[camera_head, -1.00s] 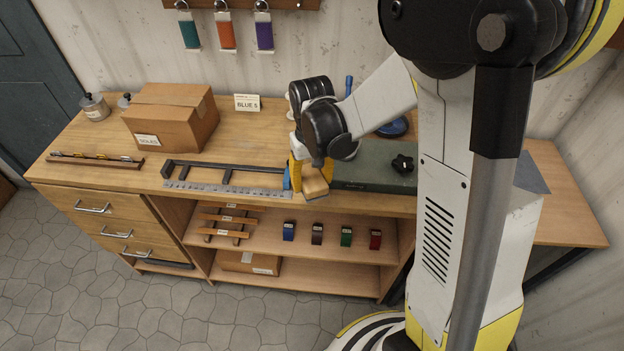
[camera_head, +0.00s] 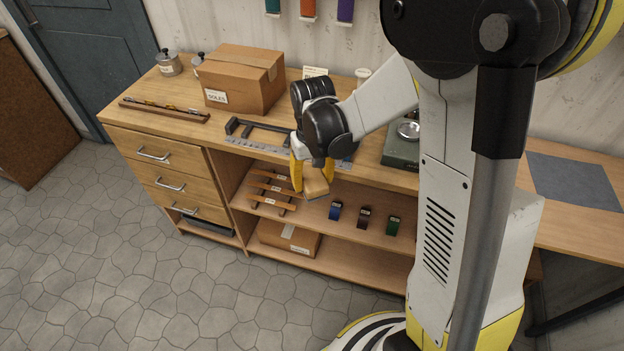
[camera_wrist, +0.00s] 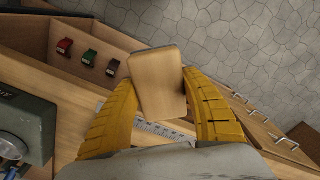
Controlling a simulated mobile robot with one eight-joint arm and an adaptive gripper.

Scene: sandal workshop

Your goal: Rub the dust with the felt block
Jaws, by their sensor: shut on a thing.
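My gripper (camera_head: 313,176) has its yellow fingers closed on a pale wooden-looking block (camera_head: 315,188), which I take for the felt block. In the wrist view the block (camera_wrist: 158,85) sits between the two fingers (camera_wrist: 162,98). I cannot make out any dust in these views.
A cardboard box (camera_head: 243,78), a dark metal frame and a ruler (camera_head: 260,147) lie on the bench. A green-grey instrument (camera_head: 402,150) stands right of my gripper. A grey mat (camera_head: 574,181) lies on the right-hand table. Stone floor in front is clear.

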